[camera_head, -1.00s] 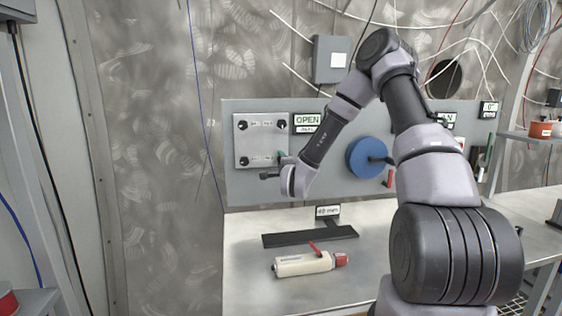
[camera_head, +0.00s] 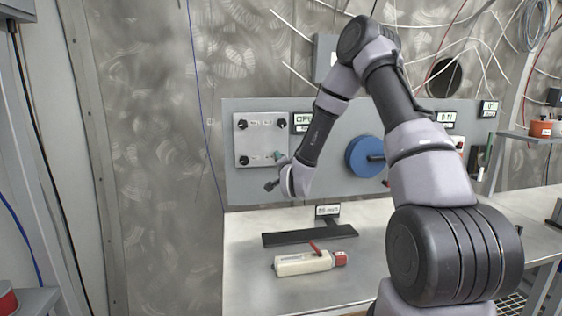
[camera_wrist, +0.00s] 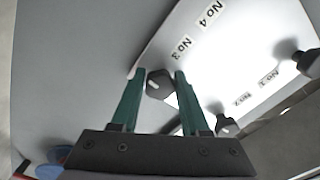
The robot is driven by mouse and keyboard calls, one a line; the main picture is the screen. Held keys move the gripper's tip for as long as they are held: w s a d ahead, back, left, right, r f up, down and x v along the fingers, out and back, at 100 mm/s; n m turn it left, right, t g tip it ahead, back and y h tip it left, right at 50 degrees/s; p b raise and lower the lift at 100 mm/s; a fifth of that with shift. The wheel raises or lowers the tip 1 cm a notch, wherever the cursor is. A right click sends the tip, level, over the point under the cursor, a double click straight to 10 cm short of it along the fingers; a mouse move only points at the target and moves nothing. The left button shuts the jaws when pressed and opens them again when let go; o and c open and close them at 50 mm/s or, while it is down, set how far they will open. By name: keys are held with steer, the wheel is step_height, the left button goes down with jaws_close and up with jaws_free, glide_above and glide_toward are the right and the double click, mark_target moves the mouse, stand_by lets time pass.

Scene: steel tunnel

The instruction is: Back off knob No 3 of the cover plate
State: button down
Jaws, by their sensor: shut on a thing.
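The cover plate (camera_head: 262,143) is a pale square plate on the grey wall panel, with dark knobs at its corners. My gripper (camera_head: 278,155) is at its lower right corner, where its green fingers hide the knob. In the wrist view, knob No 3 (camera_wrist: 158,85), dark and faceted, sits between the green fingertips of my gripper (camera_wrist: 159,76), beside the "No 3" print. The fingers are shut on it. Two other knobs show in the wrist view, one at the right edge (camera_wrist: 304,61) and one lower down (camera_wrist: 225,126). The cover plate (camera_wrist: 225,65) appears tilted there.
A blue handwheel (camera_head: 364,157) is on the panel right of my forearm. Below, the bench (camera_head: 245,275) holds a dark flat bracket (camera_head: 300,237) with a sign and a cream cylinder (camera_head: 303,263) with a red cap. My forearm partly covers the "OPEN" sign (camera_head: 302,120).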

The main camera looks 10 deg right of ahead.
steer(key=shift+f, duration=0.1)
steer(key=shift+c, duration=2)
jaws_free()
steer(key=s, duration=1.1)
steer(key=s+d+r+n+g, duration=0.2)
steer(key=s+r+g, duration=0.1)
steer(key=r, duration=0.4)
steer(key=s+d+r+n+g, duration=0.2)
steer(key=s+r, duration=0.1)
steer(key=r, duration=0.4)
steer(key=s+d+r+n+g+y, duration=0.1)
steer(key=s+r+n+g, duration=0.1)
steer(key=s, duration=1)
steer(key=s+d+r+n+g+y, duration=0.1)
steer(key=s+r+g, duration=0.2)
steer(key=s, duration=0.8)
steer(key=shift+s+r+n+g, duration=0.3)
steer(key=shift+s+n+g, duration=0.1)
